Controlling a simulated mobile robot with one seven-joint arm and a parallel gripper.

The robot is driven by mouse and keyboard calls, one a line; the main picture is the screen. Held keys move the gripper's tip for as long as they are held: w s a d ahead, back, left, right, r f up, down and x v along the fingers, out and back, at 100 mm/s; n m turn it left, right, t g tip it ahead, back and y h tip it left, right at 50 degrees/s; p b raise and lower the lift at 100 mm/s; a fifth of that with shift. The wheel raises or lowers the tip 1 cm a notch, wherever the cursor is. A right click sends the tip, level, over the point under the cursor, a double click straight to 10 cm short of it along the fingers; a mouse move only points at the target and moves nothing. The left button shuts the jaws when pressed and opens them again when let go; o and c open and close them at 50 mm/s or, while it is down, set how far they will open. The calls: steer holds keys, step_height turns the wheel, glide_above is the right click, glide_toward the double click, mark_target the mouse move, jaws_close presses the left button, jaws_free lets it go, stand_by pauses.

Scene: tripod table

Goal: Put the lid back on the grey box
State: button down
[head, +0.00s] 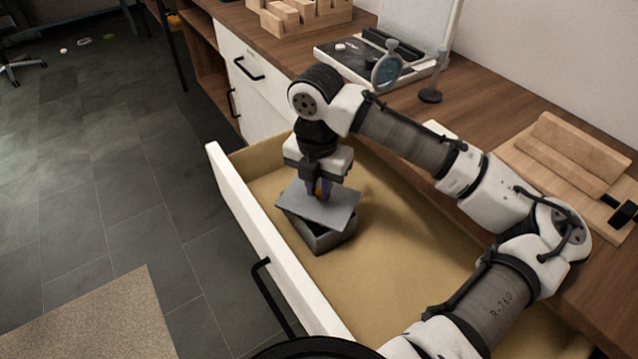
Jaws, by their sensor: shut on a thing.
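The grey box (330,239) stands inside an open drawer, near its front wall. The flat grey lid (330,210) is over the box, turned relative to it, so its corners stick out past the box's sides. A dark strip of the box's opening shows under the lid's near edge. I cannot tell whether the lid touches the rim. My gripper (319,190) points down above the lid and is shut on its knob, which is mostly hidden by the fingers; a bit of orange shows between them.
The drawer (410,275) has a bare tan floor right of the box and a white front (262,250) to its left. The wooden desktop (500,115) behind carries a black-and-white tray, a small stand with a round lens, and wooden boards (565,165).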

steer(key=shift+s+a+f, duration=0.1)
steer(key=shift+a+f, duration=0.05)
steer(key=shift+f, duration=0.3)
steer(key=shift+s+a+f, duration=0.1)
steer(key=shift+a+f, duration=0.05)
steer(key=shift+f, duration=0.25)
steer(key=c, duration=0.7)
jaws_free()
steer(key=shift+c, duration=0.2)
steer(key=shift+r, duration=0.1)
steer(key=shift+a+r+p, duration=0.2)
steer(key=shift+r+p, duration=1.15)
steer(key=shift+r, duration=0.05)
steer(key=shift+w+a+r+p, duration=0.15)
steer(key=shift+r+p, duration=0.5)
steer(key=shift+p, duration=0.2)
steer(key=shift+d+r+p, duration=0.15)
steer(key=shift+r+p, duration=0.5)
steer(key=shift+r, duration=0.1)
steer(key=shift+d+r+p, duration=0.15)
steer(key=shift+r+p, duration=0.5)
steer(key=shift+r, duration=0.05)
